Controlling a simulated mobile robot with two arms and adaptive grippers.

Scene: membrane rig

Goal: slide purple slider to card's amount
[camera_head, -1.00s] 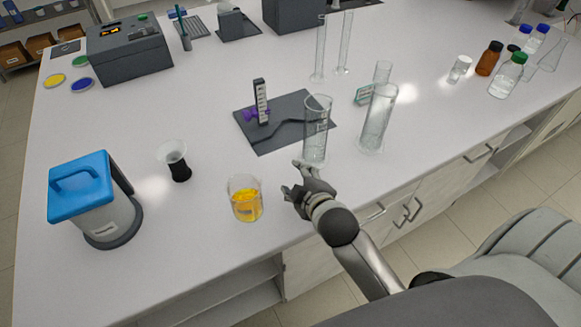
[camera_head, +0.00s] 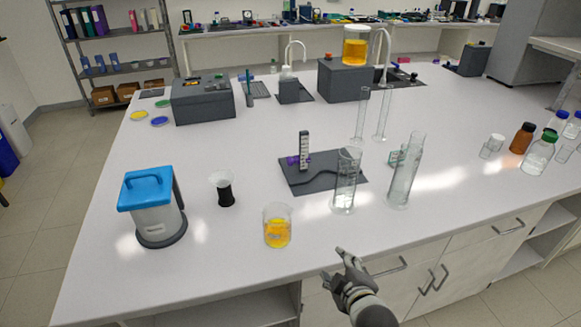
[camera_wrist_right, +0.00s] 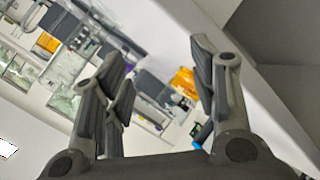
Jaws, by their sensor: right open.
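The purple slider (camera_head: 293,160) sits low on an upright white scale with dark marks (camera_head: 304,146), which stands on a dark grey mat (camera_head: 325,184) in the head view. A small green-and-white card-like piece (camera_head: 395,158) stands behind the right-hand tall cylinder, partly hidden; its writing is too small to read. My right gripper (camera_head: 341,262) is open and empty at the table's front edge, well short of the mat. It also shows in the right wrist view (camera_wrist_right: 160,85), with its fingers spread apart. My left gripper is not in view.
Two glass cylinders (camera_head: 346,182) (camera_head: 404,175) stand at the mat's right front. A beaker of yellow liquid (camera_head: 277,231) stands near the front edge. A black-based cup (camera_head: 224,190) and a blue-lidded container (camera_head: 151,207) are to the left. Bottles (camera_head: 539,153) stand far right.

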